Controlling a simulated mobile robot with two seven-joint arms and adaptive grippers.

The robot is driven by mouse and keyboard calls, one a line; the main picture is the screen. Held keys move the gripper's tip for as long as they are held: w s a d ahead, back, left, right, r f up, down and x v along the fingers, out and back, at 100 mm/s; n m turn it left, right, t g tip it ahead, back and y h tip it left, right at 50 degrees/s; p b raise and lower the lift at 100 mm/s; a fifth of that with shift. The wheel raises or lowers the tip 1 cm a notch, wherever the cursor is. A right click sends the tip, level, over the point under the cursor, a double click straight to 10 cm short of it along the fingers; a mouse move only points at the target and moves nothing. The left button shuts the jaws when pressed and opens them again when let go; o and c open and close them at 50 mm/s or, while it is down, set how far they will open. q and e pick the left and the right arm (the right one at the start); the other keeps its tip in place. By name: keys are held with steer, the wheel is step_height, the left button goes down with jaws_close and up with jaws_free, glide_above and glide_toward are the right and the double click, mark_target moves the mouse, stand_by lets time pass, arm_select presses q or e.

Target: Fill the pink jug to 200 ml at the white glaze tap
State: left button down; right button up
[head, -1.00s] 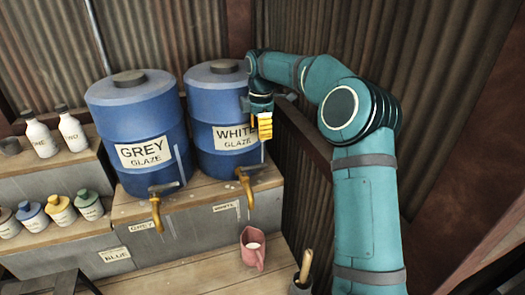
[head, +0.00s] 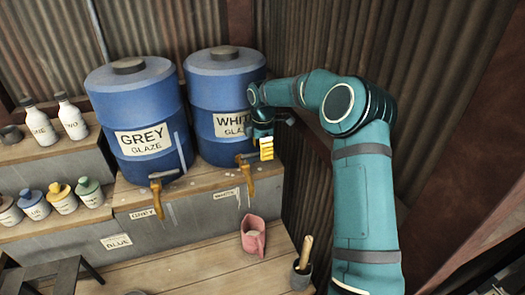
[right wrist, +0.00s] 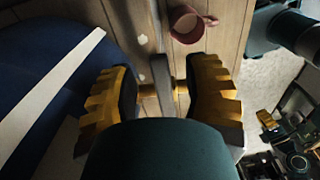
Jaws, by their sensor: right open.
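The pink jug (head: 253,240) stands upright on the lower wooden shelf, below the white glaze tap (head: 248,182). Something pale shows inside it, but I cannot read a level. No stream is visible from the tap. The blue white glaze barrel (head: 222,85) stands behind the tap. My right gripper (head: 266,150) is open, just right of the tap. In the right wrist view, the tap's grey lever (right wrist: 161,76) lies between the open fingers (right wrist: 162,92), and the jug (right wrist: 188,24) shows beyond them. My left gripper is out of view.
The grey glaze barrel (head: 135,95) and its tap (head: 156,195) are to the left. Several bottles (head: 62,198) line the left shelves. A corrugated wall (head: 312,190) is close on the right.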

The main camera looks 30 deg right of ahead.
steer(key=shift+f, duration=0.2)
jaws_close()
steer(key=shift+s, duration=0.1)
steer(key=shift+s+a+f+m, duration=0.15)
steer(key=shift+s+m, duration=0.15)
steer(key=shift+m, duration=0.35)
steer(key=shift+s+a+r+m, duration=0.1)
steer(key=shift+s+a+m, duration=0.1)
steer(key=shift+s+m, duration=0.3)
steer(key=shift+s+a+f+m, duration=0.1)
steer(key=shift+s+a+m, duration=0.05)
steer(key=shift+m, duration=0.6)
jaws_free()
steer(key=shift+w, duration=0.1)
